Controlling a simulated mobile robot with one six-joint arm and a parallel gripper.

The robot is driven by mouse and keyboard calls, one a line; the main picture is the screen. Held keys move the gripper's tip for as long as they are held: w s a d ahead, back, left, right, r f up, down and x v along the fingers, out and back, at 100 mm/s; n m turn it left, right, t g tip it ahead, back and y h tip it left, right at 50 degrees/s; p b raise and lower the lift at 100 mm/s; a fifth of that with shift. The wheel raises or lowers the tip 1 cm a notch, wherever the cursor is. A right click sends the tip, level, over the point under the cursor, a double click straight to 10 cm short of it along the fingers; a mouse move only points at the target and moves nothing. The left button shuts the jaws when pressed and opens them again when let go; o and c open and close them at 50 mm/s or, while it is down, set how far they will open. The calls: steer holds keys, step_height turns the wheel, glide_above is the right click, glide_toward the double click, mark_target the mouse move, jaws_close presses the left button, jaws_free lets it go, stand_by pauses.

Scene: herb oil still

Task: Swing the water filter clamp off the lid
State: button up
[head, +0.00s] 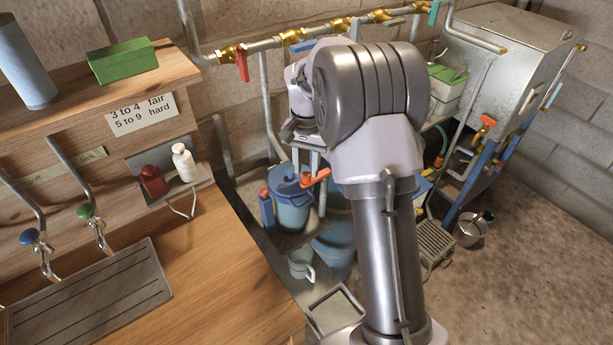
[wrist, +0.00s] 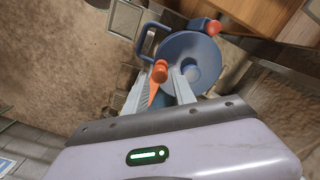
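The water filter (head: 291,214) is a blue pot with a blue lid, behind the counter in the head view. The orange clamp (head: 317,178) is at the right side of the lid in the head view. In the wrist view the clamp (wrist: 159,74) has a round knob and an arm running down between my fingers. My gripper (wrist: 160,80) is open, with one finger on each side of the clamp. Whether a finger touches it, I cannot tell.
A blue post with a red knob (wrist: 213,27) stands beside the filter. A blue bucket (head: 335,245) and a grey jug (head: 301,264) are near it. The wooden counter (head: 215,260) borders the filter on the left. A pipe with valves (head: 292,38) runs above.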

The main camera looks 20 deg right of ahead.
steer(key=shift+f, duration=0.95)
jaws_close()
stand_by(0.7)
